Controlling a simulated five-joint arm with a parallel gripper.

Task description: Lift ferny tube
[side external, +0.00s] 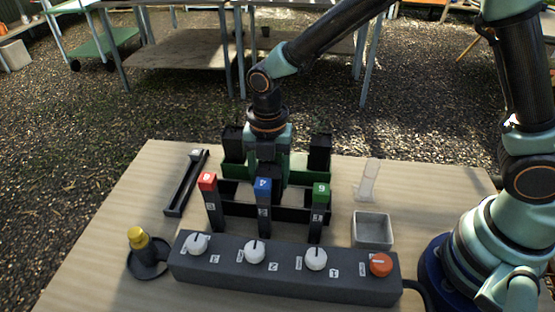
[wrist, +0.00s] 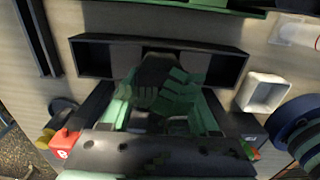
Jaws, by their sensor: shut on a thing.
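My gripper (side external: 268,160) reaches down over the middle of the holder, behind the blue-capped post. In the wrist view its teal fingers (wrist: 162,108) are shut on a green, dark-topped thing (wrist: 178,92), which I take to be the ferny tube. Its lower end and its seating are hidden, so I cannot tell whether it is raised. In the side view it is hidden by my gripper and the posts.
Posts with red (side external: 207,181), blue (side external: 262,188) and green (side external: 321,191) caps stand in front. A grey knob panel (side external: 285,278) lies nearer. A white-rimmed bin (side external: 373,230) is right, a dark narrow tray (side external: 186,186) left, a yellow-topped button (side external: 138,239) front left.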

